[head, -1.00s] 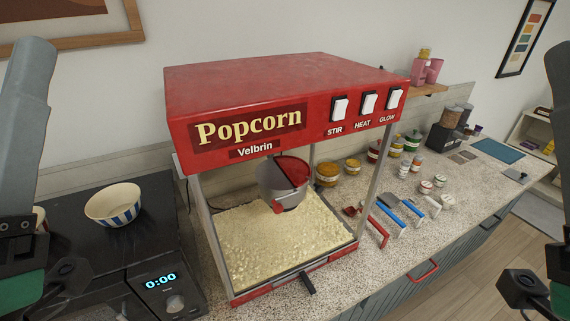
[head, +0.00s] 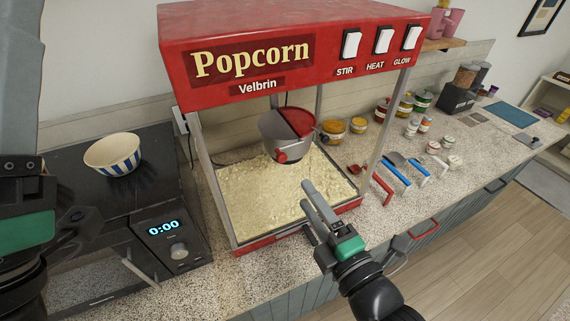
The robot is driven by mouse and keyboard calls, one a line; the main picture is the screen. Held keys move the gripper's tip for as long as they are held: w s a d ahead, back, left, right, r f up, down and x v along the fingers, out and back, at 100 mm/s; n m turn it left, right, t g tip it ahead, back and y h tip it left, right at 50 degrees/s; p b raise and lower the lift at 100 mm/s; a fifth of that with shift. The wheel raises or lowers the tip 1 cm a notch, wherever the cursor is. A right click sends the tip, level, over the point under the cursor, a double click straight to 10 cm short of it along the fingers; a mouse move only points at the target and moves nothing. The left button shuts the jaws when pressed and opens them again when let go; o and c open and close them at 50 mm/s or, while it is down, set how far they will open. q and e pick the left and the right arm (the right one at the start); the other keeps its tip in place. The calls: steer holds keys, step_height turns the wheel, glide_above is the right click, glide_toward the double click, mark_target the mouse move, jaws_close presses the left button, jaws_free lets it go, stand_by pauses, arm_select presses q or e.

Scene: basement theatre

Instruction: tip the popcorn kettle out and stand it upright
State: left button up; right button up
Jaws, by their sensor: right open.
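The popcorn kettle (head: 287,134) hangs inside the red popcorn machine (head: 280,60). It is a grey pot with a red lid half and a red knob (head: 281,157) at its lower front, and it looks upright. Yellow popcorn (head: 262,195) covers the machine's floor below it. My right gripper (head: 317,203) is open and empty in front of the machine's lower front edge, below and in front of the kettle and apart from it. My left arm stands at the left edge; its fingertips are not visible.
A striped bowl (head: 113,154) stands on the black appliance (head: 90,215) at left. The machine's front post (head: 383,128) stands right of the kettle.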

mark_target(283, 160)
steer(key=x, duration=1)
steer(key=shift+w+r+b, duration=0.1)
steer(key=shift+b, duration=0.3)
steer(key=shift+w+a, duration=0.3)
steer(key=shift+w, duration=0.2)
jaws_close()
stand_by(0.4)
